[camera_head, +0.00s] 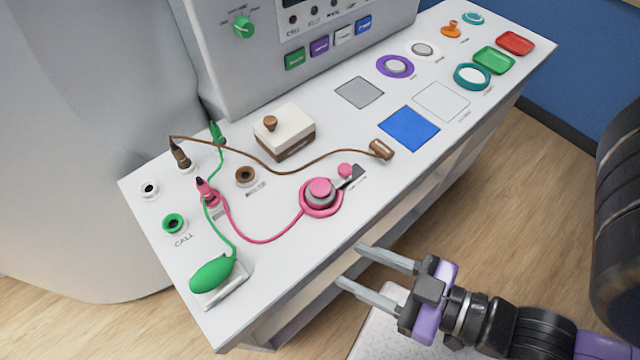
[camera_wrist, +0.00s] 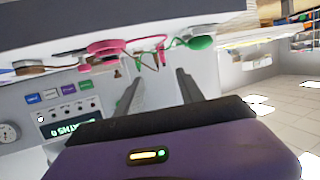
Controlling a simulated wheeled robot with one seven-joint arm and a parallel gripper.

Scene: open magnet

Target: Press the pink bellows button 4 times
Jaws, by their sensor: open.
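The pink bellows button (camera_head: 320,188) sits on the white counter, with a pink round top, a grey collar and a pink base ring. Its pink cable curves left to a pink plug (camera_head: 206,190). A small pink knob (camera_head: 345,170) is beside it at upper right. In the wrist view a pink round part (camera_wrist: 106,47) shows near the counter edge, seen from a tilted, upside-down angle. My gripper (camera_head: 351,266) is open and empty, beyond the counter's front edge, below and right of the button in the head view. Its two fingers also show in the wrist view (camera_wrist: 158,86).
A green bulb (camera_head: 212,274) lies at the counter's near left corner. A brown cylinder (camera_head: 381,149) on a cable and a white-brown box (camera_head: 284,135) lie behind the button. A blue square (camera_head: 409,128) and several buttons are further right. The counter (camera_head: 330,238) before the button is clear.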

